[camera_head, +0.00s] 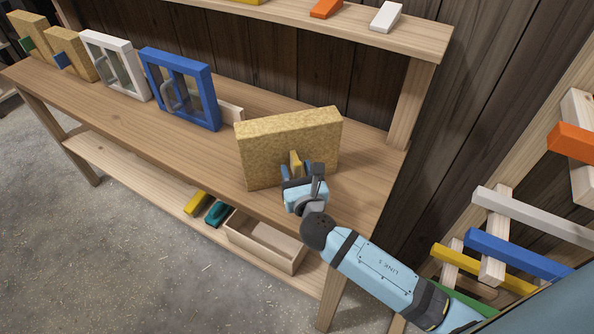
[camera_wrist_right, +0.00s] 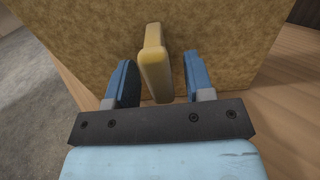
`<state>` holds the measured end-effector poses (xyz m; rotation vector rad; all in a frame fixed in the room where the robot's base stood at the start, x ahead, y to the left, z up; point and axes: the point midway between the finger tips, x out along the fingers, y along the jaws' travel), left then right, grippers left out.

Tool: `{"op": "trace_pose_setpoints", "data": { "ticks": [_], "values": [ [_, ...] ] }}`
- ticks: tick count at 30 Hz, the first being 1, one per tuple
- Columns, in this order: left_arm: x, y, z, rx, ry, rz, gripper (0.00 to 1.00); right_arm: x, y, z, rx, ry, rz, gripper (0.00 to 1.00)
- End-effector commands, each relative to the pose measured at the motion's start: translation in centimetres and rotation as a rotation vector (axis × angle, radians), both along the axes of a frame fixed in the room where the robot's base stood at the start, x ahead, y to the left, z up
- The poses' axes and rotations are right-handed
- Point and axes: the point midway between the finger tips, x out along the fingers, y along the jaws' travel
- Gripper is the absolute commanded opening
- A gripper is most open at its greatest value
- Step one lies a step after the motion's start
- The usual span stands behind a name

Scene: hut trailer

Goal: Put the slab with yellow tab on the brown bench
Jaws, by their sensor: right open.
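The slab with yellow tab (camera_head: 289,142) is a tan, rough-textured block standing upright on the brown bench (camera_head: 130,116), near its right end. Its yellow tab (camera_head: 296,164) sticks out from the front face. My right gripper (camera_head: 292,172) is in front of the slab. In the right wrist view the two blue fingers (camera_wrist_right: 160,84) are open, one on each side of the yellow tab (camera_wrist_right: 154,62), with gaps on both sides. The slab's face (camera_wrist_right: 215,45) fills most of that view. My left gripper is not in view.
A blue frame (camera_head: 181,88), a white frame (camera_head: 115,66) and two tan slabs with green and blue tabs stand farther left on the bench. A wooden box (camera_head: 264,243) sits on the lower shelf. A rack with coloured bars (camera_head: 517,255) stands at the right.

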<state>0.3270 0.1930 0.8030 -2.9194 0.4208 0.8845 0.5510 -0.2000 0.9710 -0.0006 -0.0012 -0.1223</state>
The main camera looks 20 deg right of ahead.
Motion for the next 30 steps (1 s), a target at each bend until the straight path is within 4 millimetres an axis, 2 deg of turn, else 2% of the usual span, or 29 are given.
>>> {"op": "trace_pose_setpoints", "data": {
  "ticks": [5,12,18,23,30],
  "values": [
    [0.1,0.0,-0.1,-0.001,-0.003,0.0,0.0,-2.3,0.3,-0.1,0.0,0.002,0.0,0.48],
    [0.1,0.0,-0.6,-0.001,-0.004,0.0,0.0,-7.5,0.9,-0.2,0.0,0.002,0.001,0.48],
    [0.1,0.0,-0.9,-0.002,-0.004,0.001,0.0,-10.7,1.3,-0.1,0.001,0.001,0.0,0.48],
    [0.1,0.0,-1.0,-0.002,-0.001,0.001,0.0,-11.8,1.4,0.0,0.001,-0.001,0.0,0.48],
    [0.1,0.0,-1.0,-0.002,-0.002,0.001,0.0,-11.9,1.5,0.1,0.001,-0.001,-0.001,0.48]
  ]
}}
